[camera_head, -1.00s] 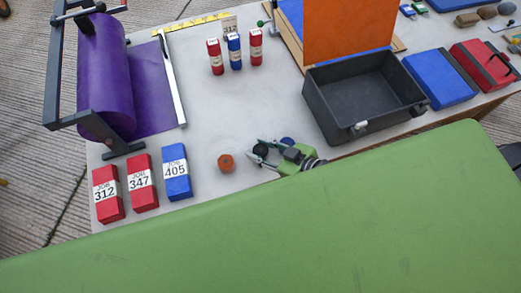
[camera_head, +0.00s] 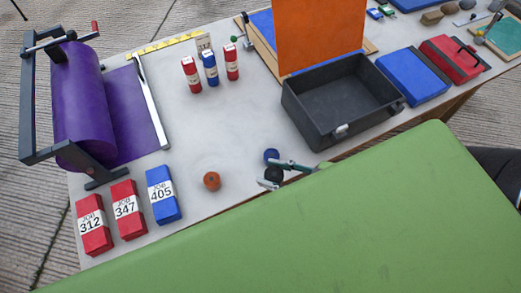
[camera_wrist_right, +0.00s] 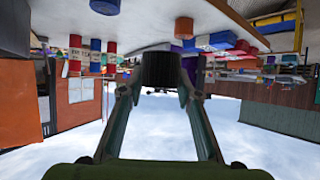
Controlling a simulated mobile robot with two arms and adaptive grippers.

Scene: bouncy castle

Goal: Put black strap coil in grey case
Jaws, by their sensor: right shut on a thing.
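The black strap coil (camera_head: 273,175) is between the fingertips of my right gripper (camera_head: 279,173) near the table's front edge. The wrist view shows the same coil (camera_wrist_right: 161,70) with a finger of the right gripper (camera_wrist_right: 161,92) on each side. The gripper is shut on it; its height over the table is hard to tell. My left gripper is not seen.
A blue coil (camera_head: 271,156) lies close behind the black one, an orange coil (camera_head: 211,181) to the left. Red and blue job boxes (camera_head: 161,194) stand at left front. An orange panel (camera_head: 318,35) rises behind the case. Bare table lies between the coils and the small bottles (camera_head: 210,68).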

